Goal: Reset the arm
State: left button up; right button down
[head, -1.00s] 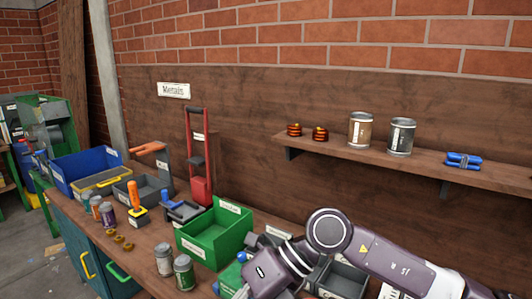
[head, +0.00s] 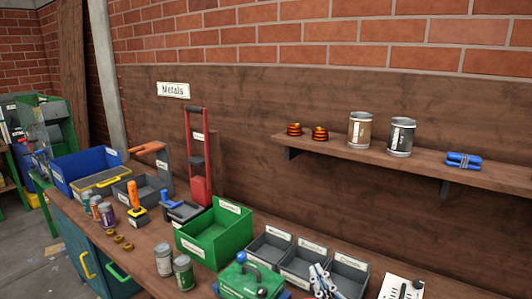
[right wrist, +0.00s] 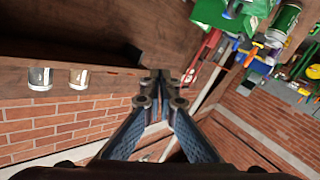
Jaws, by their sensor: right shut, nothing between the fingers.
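My right gripper (head: 321,280) shows at the bottom of the head view, in front of the grey bins. In the right wrist view its two fingers (right wrist: 160,78) meet at the tips, shut and empty, clear of any object. The arm behind it is out of the head view. My left gripper is not in view.
A green bin (head: 215,236), grey bins (head: 268,248) and a green box with a blue knob (head: 245,280) stand on the workbench. Cans (head: 163,260) stand at its front. A wall shelf (head: 420,165) holds two cans, copper coils and a blue bundle.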

jog(key=s+d+f+m+g+h, duration=0.1)
jog(key=s+d+f+g, duration=0.15)
jog(key=f, duration=0.35)
jog(key=s+d+f+m+g+h, duration=0.1)
jog(key=s+d+f+g, duration=0.1)
jog(key=s+f, duration=0.3)
jog(key=s+d+f+m+g, duration=0.15)
jog(key=s+f+g, duration=0.25)
jog(key=s+f, duration=0.45)
jog(key=s+d+f+g, duration=0.3)
jog(key=s+f+g, duration=0.25)
jog(key=s, duration=0.65)
notch_tip(320, 180, down, 33)
jog(key=s+b, duration=0.2)
jog(key=b, duration=0.4)
jog(key=s+d+f+g+b, duration=0.2)
jog(key=s+d+f+b, duration=0.1)
jog(key=s+f, duration=1.4)
notch_tip(320, 180, down, 3)
jog(key=shift+f+h+b, duration=0.2)
jog(key=shift+h+b, duration=0.1)
jog(key=shift+b, duration=0.2)
jog(key=shift+s, duration=0.1)
